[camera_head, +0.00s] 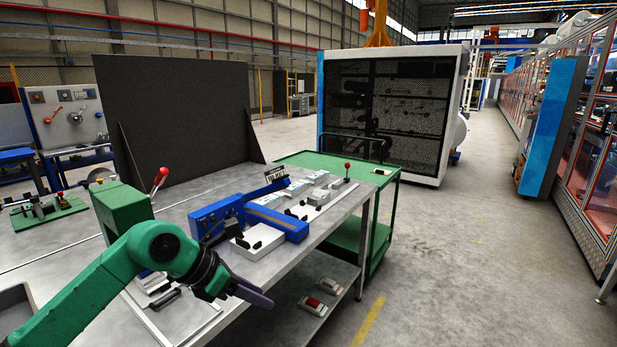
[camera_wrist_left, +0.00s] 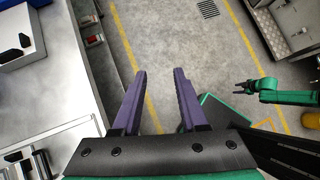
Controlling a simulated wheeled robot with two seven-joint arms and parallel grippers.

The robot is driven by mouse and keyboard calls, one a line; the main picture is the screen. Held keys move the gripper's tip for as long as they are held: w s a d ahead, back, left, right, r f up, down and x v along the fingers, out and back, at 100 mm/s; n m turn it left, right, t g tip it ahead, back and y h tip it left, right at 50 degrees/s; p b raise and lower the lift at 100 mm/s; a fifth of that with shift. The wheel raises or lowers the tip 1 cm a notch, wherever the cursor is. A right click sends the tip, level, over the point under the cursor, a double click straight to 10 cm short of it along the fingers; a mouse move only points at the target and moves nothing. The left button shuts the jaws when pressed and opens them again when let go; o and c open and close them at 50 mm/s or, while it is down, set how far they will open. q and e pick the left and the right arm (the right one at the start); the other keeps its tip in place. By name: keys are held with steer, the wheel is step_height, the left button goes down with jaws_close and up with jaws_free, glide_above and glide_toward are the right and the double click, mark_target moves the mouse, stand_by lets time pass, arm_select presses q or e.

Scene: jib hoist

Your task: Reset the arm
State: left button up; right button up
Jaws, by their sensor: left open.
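My left arm (camera_head: 95,290) is green and reaches in from the lower left in the head view. Its gripper (camera_head: 252,292) is just off the front right edge of the workbench. The wrist view shows its two purple fingers (camera_wrist_left: 160,74) apart, with bare floor between and beyond them and nothing held. A second green arm with a dark gripper (camera_wrist_left: 243,88) shows small at the right of the wrist view. It looks like my right one, and its jaws are too small to judge.
The metal workbench (camera_head: 290,243) carries a white block (camera_head: 258,242), a red-knobbed lever (camera_head: 160,178) and several small parts. A dark upright panel (camera_head: 185,120) stands behind. A green cart (camera_head: 385,185) adjoins the bench's far end. The floor (camera_head: 460,270) to the right is clear.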

arm_select(q)
steer(key=s+d+r+n+t+h, duration=0.1)
steer(key=s+d+r+n+h, duration=0.15)
steer(key=d+r+h, duration=0.7)
step_height(320, 180, up, 3)
steer(key=d+n+t+h, duration=0.1)
steer(key=n+t+h, duration=0.1)
steer(key=n+t, duration=0.3)
steer(key=w+a+n+t+y, duration=0.5)
steer(key=a+n+t+y, duration=0.55)
steer(key=n, duration=0.75)
steer(key=a+f+n+g+y, duration=0.4)
steer(key=a+f+n+y, duration=0.4)
steer(key=a+f+n, duration=0.4)
steer(key=s+a+f+n+g+y, duration=0.1)
steer(key=s+f+n+g, duration=0.15)
steer(key=s+f, duration=0.4)
steer(key=s+a+f+n+g, duration=0.1)
steer(key=s+f+n+g, duration=0.2)
steer(key=f, duration=0.7)
steer(key=s+d+f+n+g+h, duration=0.1)
steer(key=s+f+g, duration=0.6)
steer(key=s, duration=0.6)
step_height(320, 180, down, 22)
steer(key=s+g, duration=0.2)
steer(key=s+a+f+g, duration=0.1)
steer(key=s+a+f, duration=0.2)
steer(key=s+f, duration=1.3)
steer(key=shift+s, duration=0.5)
